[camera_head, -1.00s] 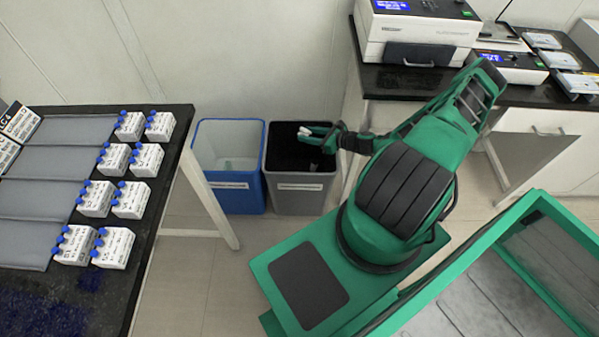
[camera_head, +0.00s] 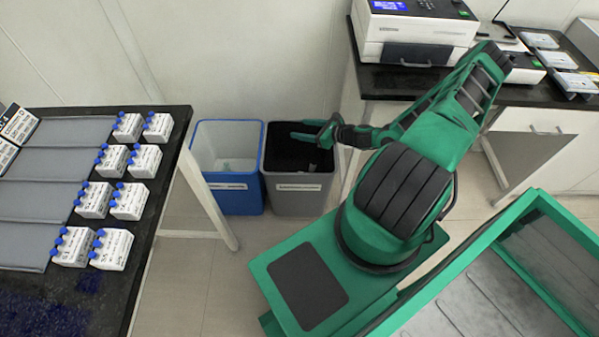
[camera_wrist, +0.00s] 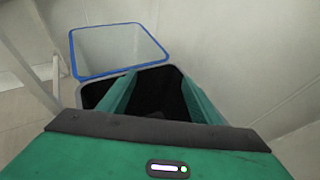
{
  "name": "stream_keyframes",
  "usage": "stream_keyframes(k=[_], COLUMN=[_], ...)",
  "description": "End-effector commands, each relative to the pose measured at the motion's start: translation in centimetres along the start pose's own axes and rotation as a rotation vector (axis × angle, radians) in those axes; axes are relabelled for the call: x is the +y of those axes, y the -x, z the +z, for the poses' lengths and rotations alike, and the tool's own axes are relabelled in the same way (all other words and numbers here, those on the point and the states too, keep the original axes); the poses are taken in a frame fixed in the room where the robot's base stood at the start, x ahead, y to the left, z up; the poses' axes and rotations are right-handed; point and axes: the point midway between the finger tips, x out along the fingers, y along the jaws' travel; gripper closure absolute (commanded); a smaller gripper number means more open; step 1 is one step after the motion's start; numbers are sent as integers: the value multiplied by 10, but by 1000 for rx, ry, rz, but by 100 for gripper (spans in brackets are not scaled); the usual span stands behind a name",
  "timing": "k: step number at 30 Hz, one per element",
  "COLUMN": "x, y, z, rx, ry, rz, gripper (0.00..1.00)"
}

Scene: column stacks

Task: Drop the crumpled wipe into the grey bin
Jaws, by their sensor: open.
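The grey bin (camera_head: 299,201) stands on the floor against the wall, with a dark inside. My gripper (camera_head: 308,130) is over its opening, fingers apart and empty. In the wrist view my gripper's two green fingers (camera_wrist: 160,94) are spread above the dark inside of the grey bin (camera_wrist: 91,90), with nothing between them. The crumpled wipe cannot be made out now. A small pale spot shows low inside the grey bin, too small to identify.
A blue-rimmed bin (camera_head: 236,196) stands close on the left of the grey one with something pale inside. A black-topped bench (camera_head: 165,190) with white boxes is at left. Another bench (camera_head: 385,85) with instruments stands at right, close to my arm.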

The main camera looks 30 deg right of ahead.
Motion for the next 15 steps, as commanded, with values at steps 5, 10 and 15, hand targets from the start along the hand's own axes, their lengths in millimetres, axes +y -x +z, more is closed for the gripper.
stream_keyframes(k=[5, 10, 15], x=[33, 63, 84], y=[2, 3, 4], z=[21, 40, 54], rx=[0, -1, -1], ry=[-1, -1, 0], rz=[2, 2, 1], gripper=[42, 42, 42])
